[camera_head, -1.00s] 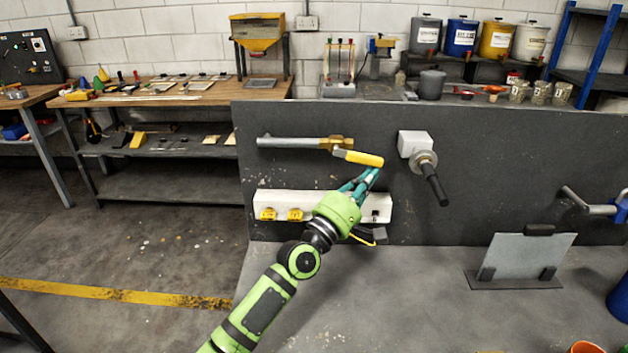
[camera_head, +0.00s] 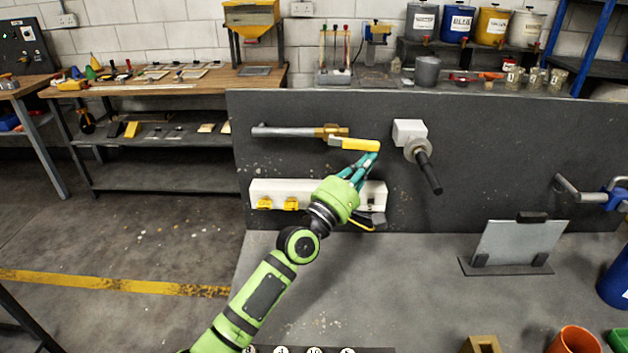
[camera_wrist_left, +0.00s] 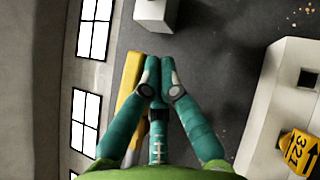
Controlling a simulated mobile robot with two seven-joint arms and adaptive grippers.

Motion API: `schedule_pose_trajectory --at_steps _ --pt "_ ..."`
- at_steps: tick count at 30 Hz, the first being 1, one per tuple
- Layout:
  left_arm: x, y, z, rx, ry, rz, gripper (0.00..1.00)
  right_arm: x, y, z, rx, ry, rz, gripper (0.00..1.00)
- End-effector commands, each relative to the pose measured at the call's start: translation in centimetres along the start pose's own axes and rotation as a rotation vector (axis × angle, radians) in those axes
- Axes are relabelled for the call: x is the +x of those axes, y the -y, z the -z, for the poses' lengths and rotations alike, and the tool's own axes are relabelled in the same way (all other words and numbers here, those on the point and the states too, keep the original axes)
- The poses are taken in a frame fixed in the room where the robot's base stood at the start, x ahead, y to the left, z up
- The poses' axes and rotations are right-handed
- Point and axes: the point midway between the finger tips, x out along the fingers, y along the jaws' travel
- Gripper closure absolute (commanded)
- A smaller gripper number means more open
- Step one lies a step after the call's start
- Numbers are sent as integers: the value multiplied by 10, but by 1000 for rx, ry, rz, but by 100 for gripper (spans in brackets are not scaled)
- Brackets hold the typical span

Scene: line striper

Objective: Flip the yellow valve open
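The yellow valve handle (camera_head: 355,144) sticks out to the right from a brass valve body (camera_head: 331,131) on a grey pipe (camera_head: 285,132), on the dark upright panel. It lies nearly level, its free end tilted slightly down. My left gripper (camera_head: 371,157) is just below the handle's free end. In the left wrist view my left gripper (camera_wrist_left: 160,76) has its teal fingertips together with nothing seen between them. The yellow handle (camera_wrist_left: 129,86) runs just left of the fingers, partly hidden by them; I cannot tell whether they touch. My right gripper is out of view.
A white box with a black lever (camera_head: 428,170) is right of the valve. A white strip (camera_head: 320,192) with yellow tags is below it, behind my gripper. A grey plate on a stand (camera_head: 517,243) is on the bench at right.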

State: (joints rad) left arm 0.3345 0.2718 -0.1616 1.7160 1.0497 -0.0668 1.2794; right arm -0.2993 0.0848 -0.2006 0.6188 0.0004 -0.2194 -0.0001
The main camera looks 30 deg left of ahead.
Motion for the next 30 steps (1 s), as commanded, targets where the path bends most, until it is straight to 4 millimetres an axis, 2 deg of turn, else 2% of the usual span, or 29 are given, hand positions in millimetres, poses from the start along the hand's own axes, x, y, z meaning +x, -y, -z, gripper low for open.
schedule_pose_trajectory --at_steps 5,12,18,23,30 --pt "-24 2 1 1 -2 4 100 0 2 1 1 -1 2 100" --pt "-76 2 1 3 -1 6 100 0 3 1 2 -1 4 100" --pt "-107 1 1 3 -1 5 100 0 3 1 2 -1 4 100" --pt "-117 0 0 0 0 2 100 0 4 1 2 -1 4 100" --pt "-118 0 0 -1 -1 1 100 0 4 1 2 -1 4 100"
